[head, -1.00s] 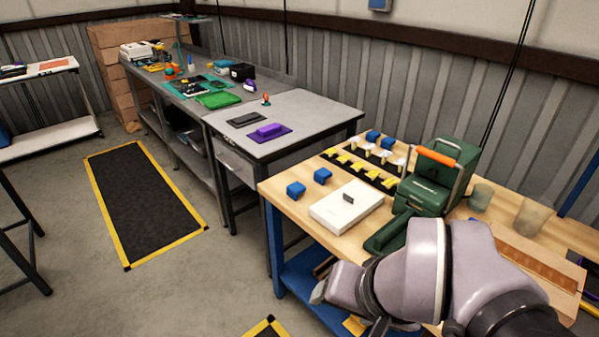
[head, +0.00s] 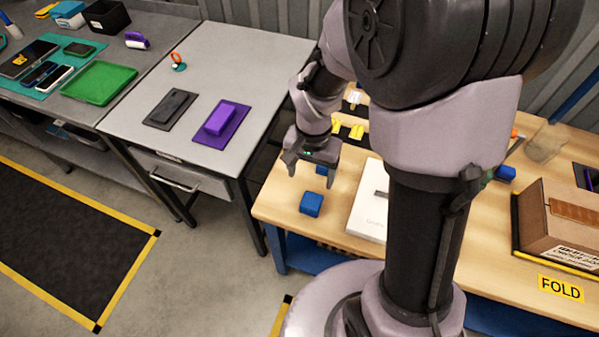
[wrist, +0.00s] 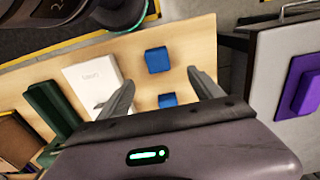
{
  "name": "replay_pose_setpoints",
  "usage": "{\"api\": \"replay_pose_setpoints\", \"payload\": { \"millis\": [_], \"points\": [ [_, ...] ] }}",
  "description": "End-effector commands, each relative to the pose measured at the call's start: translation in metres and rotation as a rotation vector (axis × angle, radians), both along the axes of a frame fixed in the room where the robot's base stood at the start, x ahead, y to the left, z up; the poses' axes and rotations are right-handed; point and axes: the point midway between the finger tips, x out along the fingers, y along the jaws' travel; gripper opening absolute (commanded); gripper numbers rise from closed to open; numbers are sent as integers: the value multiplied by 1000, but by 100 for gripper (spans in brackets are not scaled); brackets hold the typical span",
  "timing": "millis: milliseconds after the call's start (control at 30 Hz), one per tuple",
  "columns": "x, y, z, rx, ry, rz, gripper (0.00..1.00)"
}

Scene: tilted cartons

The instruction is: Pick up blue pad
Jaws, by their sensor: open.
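A blue pad (head: 311,204) lies on the wooden table near its front left corner. It also shows in the wrist view (wrist: 157,60), beyond my fingertips. A second blue pad (wrist: 167,100) lies closer, between the two fingers in the wrist view; in the head view it is mostly hidden behind my gripper. My gripper (head: 309,172) hangs above the left end of the wooden table, its fingers apart and empty. In the wrist view my gripper (wrist: 155,88) points down toward the table. I cannot tell which pad is meant.
A white box (head: 367,205) lies right of the pads. A brown carton (head: 565,220) stands at the right of the wooden table (head: 283,185). The grey table (head: 262,60) at the left carries a purple pad (head: 219,121) and a black pad (head: 171,105).

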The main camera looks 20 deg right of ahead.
Motion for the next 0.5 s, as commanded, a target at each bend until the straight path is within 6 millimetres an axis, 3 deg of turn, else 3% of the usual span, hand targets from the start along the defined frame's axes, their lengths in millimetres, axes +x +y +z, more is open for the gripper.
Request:
{"api": "replay_pose_setpoints", "payload": {
  "millis": [33,200,500],
  "points": [
    [-2,0,-25,1,6,0,75],
    [-1,0,-72,1,3,0,75],
    [-4,0,-105,1,1,0,75]
  ]
}}
